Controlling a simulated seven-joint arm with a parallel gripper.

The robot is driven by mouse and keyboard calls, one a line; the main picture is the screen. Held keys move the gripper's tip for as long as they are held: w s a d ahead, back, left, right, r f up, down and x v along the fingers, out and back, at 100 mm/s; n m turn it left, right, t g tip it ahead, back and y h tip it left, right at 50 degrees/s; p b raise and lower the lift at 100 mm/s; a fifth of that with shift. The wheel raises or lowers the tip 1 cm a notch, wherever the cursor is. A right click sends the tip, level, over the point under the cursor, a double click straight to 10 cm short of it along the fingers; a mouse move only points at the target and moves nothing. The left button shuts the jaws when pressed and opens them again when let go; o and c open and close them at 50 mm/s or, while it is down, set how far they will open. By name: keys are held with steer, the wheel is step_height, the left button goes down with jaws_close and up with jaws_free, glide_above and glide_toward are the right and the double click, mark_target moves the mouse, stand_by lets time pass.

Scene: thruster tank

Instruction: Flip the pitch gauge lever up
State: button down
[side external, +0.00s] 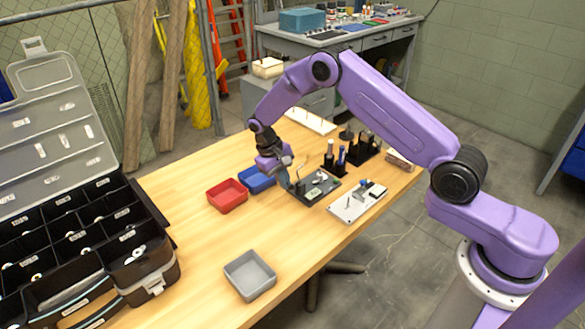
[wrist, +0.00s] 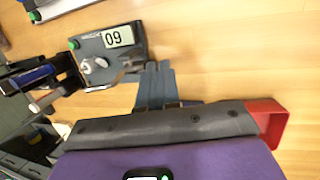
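The gauge is a dark panel (side external: 318,190) on the table, beside the blue tray. My gripper (side external: 287,184) points down at the panel's left edge. In the wrist view the blue-grey fingers of my gripper (wrist: 158,66) lie side by side, shut, with their tips close to the lever; contact is unclear.
A red tray (side external: 227,195) and a blue tray (side external: 257,179) stand left of my gripper. A light panel (side external: 357,202) and a black holder (side external: 334,166) are to the right. A grey tray (side external: 250,275) and an open organizer case (side external: 85,235) are in front and left.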

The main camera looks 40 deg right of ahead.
steer(key=shift+d, duration=0.1)
steer(key=shift+d+r, duration=0.25)
steer(key=shift+d, duration=0.4)
steer(key=a+f+v, duration=0.1)
steer(key=a+v, duration=0.2)
steer(key=v, duration=1.1)
steer(key=s+a+r+n+t, duration=0.1)
steer(key=s+a+r+n, duration=0.2)
steer(key=s+a+r, duration=0.3)
steer(key=s+r+n+y, duration=0.1)
steer(key=s+r+n, duration=0.25)
steer(key=s, duration=0.95)
steer(key=s+d+n+y, duration=0.1)
steer(key=s+d+n, duration=0.2)
steer(key=s, duration=0.8)
steer(key=s+d+f+n+t+y, duration=0.1)
steer(key=s+d+n, duration=0.2)
steer(key=s, duration=0.8)
steer(key=d, duration=0.2)
steer(key=shift+s+d+f, duration=0.25)
steer(key=shift+s+d, duration=0.05)
steer(key=shift+d, duration=0.1)
